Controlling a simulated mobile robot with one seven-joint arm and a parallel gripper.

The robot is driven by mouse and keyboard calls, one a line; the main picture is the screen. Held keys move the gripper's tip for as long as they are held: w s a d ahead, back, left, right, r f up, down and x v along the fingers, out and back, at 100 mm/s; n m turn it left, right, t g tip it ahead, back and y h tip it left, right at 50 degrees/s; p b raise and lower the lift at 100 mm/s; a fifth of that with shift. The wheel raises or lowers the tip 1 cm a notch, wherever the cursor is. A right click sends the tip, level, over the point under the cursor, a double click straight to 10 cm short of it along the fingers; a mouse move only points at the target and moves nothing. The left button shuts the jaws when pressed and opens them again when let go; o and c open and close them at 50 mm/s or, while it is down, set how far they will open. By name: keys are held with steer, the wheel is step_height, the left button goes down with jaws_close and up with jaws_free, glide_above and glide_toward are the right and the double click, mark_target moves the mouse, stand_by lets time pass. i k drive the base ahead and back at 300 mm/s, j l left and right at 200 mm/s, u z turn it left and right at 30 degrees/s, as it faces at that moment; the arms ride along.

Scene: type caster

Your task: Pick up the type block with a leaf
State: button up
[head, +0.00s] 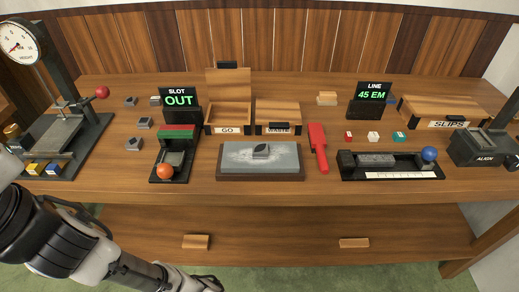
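A grey type block (261,153) with a dark, leaf-like mark on its face sits on the pale grey slab (285,160) at the middle front of the bench. Several more grey type blocks lie on the bare wood at the left, such as an upper one (131,101), a middle one (144,123) and a lower one (133,144). Their dark marks are too small to read. My gripper (212,285) is at the bottom edge, below and in front of the bench, away from the blocks and partly cut off. Its fingers cannot be made out.
A press with a dial (20,42) stands at far left. A device with an orange ball (165,171) is left of the slab; a red paddle (318,148) is right of it. Behind are an open box (229,115) and two displays reading OUT (179,99) and 45 EM (372,95).

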mark_target(260, 150)
steer(key=j+z, duration=0.15)
steer(key=j, duration=0.3)
steer(key=j+z, duration=0.2)
steer(key=j, duration=0.25)
steer(key=j+z, duration=0.15)
steer(key=j, duration=0.3)
steer(key=k+j+z, duration=0.2)
steer(key=j, duration=0.25)
steer(key=j+z, duration=0.15)
steer(key=j, duration=0.3)
steer(key=k+j+z, duration=0.2)
steer(key=j, duration=0.2)
steer(key=i+j, duration=0.1)
steer(key=i, duration=0.85)
steer(key=j+z, duration=0.05)
